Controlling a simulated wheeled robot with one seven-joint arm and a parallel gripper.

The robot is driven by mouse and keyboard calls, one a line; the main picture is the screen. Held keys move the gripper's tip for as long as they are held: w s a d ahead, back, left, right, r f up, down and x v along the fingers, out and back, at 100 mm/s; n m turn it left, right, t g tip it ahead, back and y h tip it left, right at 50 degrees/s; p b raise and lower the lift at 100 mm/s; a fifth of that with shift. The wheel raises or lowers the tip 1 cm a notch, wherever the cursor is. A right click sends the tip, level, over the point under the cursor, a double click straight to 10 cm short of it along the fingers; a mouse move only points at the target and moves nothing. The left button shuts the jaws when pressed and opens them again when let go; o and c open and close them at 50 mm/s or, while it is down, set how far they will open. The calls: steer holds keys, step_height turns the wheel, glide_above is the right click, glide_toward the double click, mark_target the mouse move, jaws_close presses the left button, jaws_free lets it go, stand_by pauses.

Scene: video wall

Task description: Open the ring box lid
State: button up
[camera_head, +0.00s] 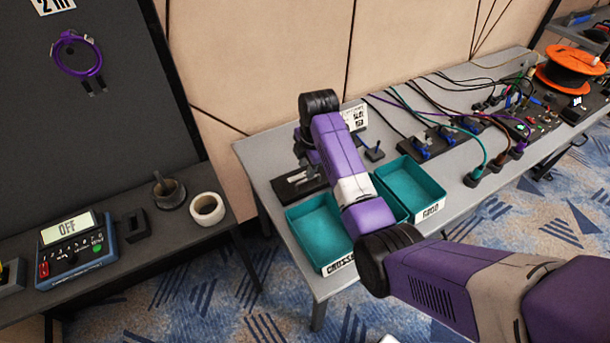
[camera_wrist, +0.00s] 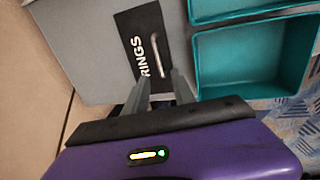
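The ring box (camera_head: 298,186) is a low black box on the grey table, left of my arm in the head view. In the wrist view its black lid (camera_wrist: 134,30) looks shut, with white "RINGS" lettering and a thin silver bar handle (camera_wrist: 157,55). My gripper (camera_wrist: 160,76) is open, its two grey fingers apart. In the wrist view the fingertips appear on either side of the handle's near end. I cannot tell their height above the lid or whether they touch it. My arm hides part of the box and gripper in the head view.
Cables and connectors (camera_head: 428,140) cover the table further right. A panelled wall (camera_head: 270,60) rises behind.

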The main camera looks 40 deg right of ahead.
mark_target(304, 181)
steer(key=f, duration=0.3)
steer(key=w+f, duration=0.1)
steer(key=f, duration=0.2)
steer(key=shift+w+d+f, duration=0.1)
steer(key=shift+d+f, duration=0.05)
jaws_close()
stand_by(1.3)
